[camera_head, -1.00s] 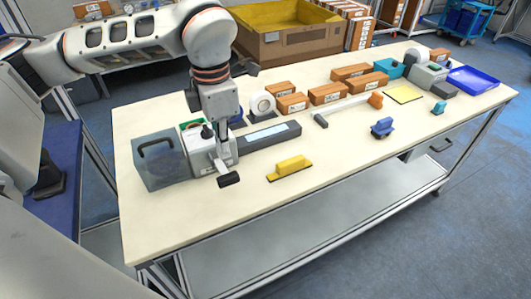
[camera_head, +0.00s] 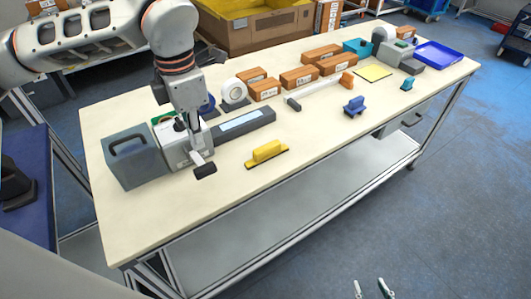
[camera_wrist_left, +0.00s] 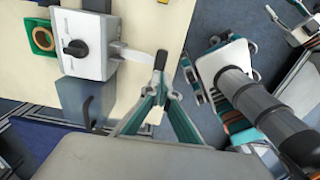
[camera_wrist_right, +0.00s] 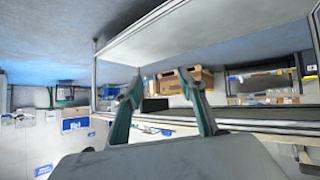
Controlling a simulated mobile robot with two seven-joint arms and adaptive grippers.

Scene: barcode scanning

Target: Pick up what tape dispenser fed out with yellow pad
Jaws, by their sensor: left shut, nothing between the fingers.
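The white tape dispenser (camera_head: 180,148) with a black knob stands at the table's left end; it also shows in the left wrist view (camera_wrist_left: 88,42). A pale strip (camera_wrist_left: 133,53) sticks out of its front, and a small black piece (camera_head: 205,171) is at the strip's end. The yellow pad (camera_head: 267,151), a handled block on a dark base, lies on the table to the right. My left gripper (camera_head: 194,128) is shut and empty, close to the dispenser's front; contact cannot be told. My right gripper (camera_head: 372,289) is open and empty, low in front of the table.
A grey handled box (camera_head: 135,160) stands left of the dispenser, and a long dark bar (camera_head: 243,124) lies to its right. A blue handled block (camera_head: 354,106), a flat yellow sheet (camera_head: 374,73) and a blue tray (camera_head: 440,53) lie further right.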

